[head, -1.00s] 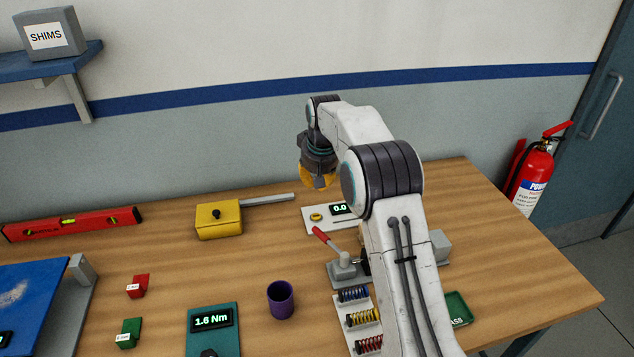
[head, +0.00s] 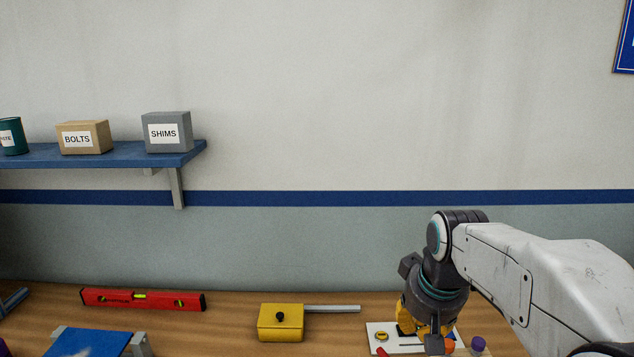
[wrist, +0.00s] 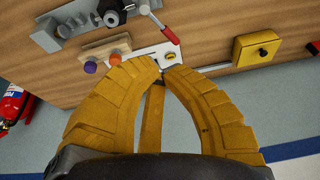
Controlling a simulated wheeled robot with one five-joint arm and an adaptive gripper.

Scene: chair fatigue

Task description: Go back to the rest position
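My gripper (head: 426,333) hangs at the end of the arm at the lower right of the head view, fingers down, in front of part of the white gauge plate (head: 380,345). In the wrist view my gripper (wrist: 163,69) shows its yellow fingers drawn together at the tips, with nothing visible between them. The tips overlap the edge of the white gauge plate (wrist: 145,55) in the picture; I cannot tell the height above it. No marker for a rest position shows.
A yellow block (head: 281,322) with a grey bar and a red level (head: 142,300) lie on the bench. A red-handled lever (wrist: 169,35) and a wooden block with purple and orange knobs (wrist: 105,47) are near my fingertips. A blue shelf (head: 100,155) holds boxes.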

